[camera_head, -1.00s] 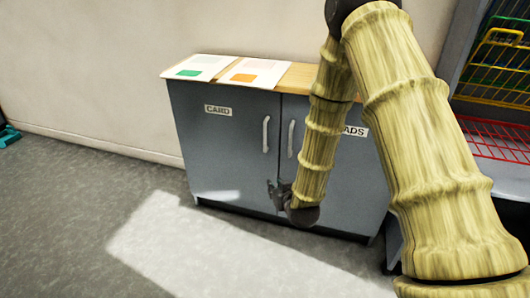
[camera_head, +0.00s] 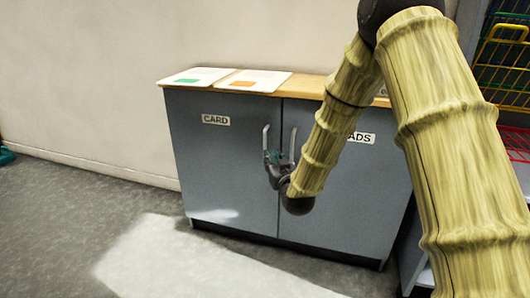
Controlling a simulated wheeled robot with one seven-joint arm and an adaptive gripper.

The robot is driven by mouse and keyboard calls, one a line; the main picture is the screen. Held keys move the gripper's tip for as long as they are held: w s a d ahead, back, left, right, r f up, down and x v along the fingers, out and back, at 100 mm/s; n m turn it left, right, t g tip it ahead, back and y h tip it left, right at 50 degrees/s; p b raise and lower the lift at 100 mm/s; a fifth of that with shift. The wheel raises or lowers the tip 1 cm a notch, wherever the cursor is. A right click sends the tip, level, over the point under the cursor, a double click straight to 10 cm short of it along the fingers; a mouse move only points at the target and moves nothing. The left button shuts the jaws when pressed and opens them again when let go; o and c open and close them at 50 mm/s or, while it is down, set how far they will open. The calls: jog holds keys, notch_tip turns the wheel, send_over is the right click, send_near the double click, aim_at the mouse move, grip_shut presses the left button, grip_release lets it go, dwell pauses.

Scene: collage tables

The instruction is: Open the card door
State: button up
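The grey cabinet has two doors. The left one is the card door (camera_head: 215,165), with a white CARD label (camera_head: 216,119). It looks closed. Its pale vertical handle (camera_head: 265,138) is near the middle seam. My gripper (camera_head: 274,160) is at the lower end of this handle, overlapping it in the view. I cannot tell whether the fingers are around the handle or just in front of it. The fingers are too small to show whether they are open or shut. The lower handle end is partly hidden.
The right door (camera_head: 345,205) carries a label ending in ADS (camera_head: 358,138) and has its own handle (camera_head: 293,145) close beside my gripper. Two cards lie on the wooden top (camera_head: 310,86). A wire rack (camera_head: 505,65) stands at right. The floor in front is clear.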

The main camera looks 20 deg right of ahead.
aim_at(265, 148)
jog(key=shift+w+b, duration=1.55)
jog(key=shift+w, duration=2.85)
jog(key=shift+c, duration=0.3)
grip_shut()
